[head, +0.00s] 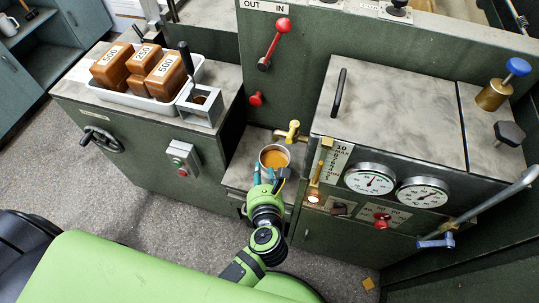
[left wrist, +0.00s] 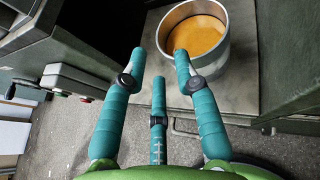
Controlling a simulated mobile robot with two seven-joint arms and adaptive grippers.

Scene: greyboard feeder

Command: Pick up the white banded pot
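A round, pale metallic pot (head: 274,165) with orange contents stands upright on a low shelf between the two machine cabinets. I cannot make out its banding. It also shows in the left wrist view (left wrist: 195,67), at the top right. My left gripper (head: 266,176) is at the near side of the pot. In the left wrist view its teal fingers (left wrist: 158,62) are spread and nothing is between them. The right fingertip overlaps the pot's near side in the picture; I cannot tell whether it touches. My right gripper is not in view.
A white tray (head: 117,97) with several brown numbered blocks (head: 145,60) sits on the left cabinet, beside a grey box holder (head: 203,108). A brass valve (head: 292,132) is just behind the pot. The right cabinet carries gauges (head: 371,180) and a brass sight tube (head: 320,165).

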